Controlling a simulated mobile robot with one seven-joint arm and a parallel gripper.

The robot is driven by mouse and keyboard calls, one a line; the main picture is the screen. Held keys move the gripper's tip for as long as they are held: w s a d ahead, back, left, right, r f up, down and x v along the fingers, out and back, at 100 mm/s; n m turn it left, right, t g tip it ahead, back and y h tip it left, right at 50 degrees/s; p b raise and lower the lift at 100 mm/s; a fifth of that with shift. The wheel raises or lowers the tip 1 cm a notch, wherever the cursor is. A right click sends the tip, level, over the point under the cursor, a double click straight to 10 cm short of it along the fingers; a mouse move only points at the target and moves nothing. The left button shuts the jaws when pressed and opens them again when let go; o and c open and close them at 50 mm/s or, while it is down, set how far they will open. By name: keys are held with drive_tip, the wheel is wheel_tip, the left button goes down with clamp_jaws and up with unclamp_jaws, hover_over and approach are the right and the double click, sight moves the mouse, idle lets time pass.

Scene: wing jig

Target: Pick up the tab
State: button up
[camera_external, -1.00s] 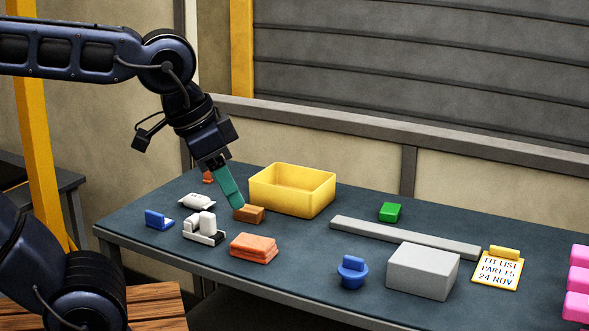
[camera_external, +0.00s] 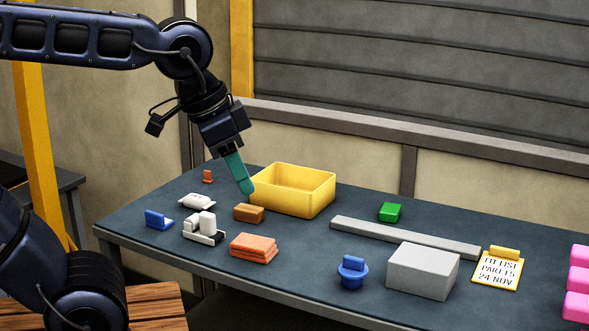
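No piece is clearly marked as the tab. Small candidates are an orange upright piece (camera_external: 207,177) at the table's far left and a blue L-shaped piece (camera_external: 158,220) at the left edge. My gripper (camera_external: 246,190) points down with teal fingers, just in front of the yellow bin's left corner and above and behind a brown block (camera_external: 249,213). The fingers overlap in this view, so their gap is hidden. The brown block rests on the table, apart from the fingertips.
The yellow bin (camera_external: 309,204) looks empty. White pieces (camera_external: 203,229), orange folded cloth (camera_external: 253,249), a blue knob (camera_external: 351,272), grey bar (camera_external: 404,238), grey box (camera_external: 423,272), green block (camera_external: 390,212) and list card (camera_external: 497,270) stand around the table (camera_external: 310,260).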

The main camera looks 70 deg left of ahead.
drive_tip(key=w+a+r+m+g+y, duration=0.1)
drive_tip(key=w+a+r, duration=0.2)
drive_tip(key=w+a, duration=0.5)
drive_tip(key=w+a+r+m, duration=0.1)
drive_tip(key=w+a+r, duration=0.2)
drive_tip(key=w+a, duration=0.5)
drive_tip(key=w+a+f+m+g, duration=0.15)
drive_tip(key=w+a, duration=0.25)
drive_tip(key=a, duration=0.7)
drive_tip(key=w+a+f+m, duration=0.15)
drive_tip(key=w+a, duration=0.25)
drive_tip(key=a, duration=0.8)
drive_tip(key=m+g+h, duration=0.1)
drive_tip(key=m+g, duration=0.1)
drive_tip(key=m, duration=0.1)
hover_over(203, 171)
wheel_tip(203, 171, down, 27)
drive_tip(key=shift+w+a+f, duration=0.1)
drive_tip(key=shift+a+f, duration=0.05)
drive_tip(key=shift+f, duration=5)
clamp_jaws()
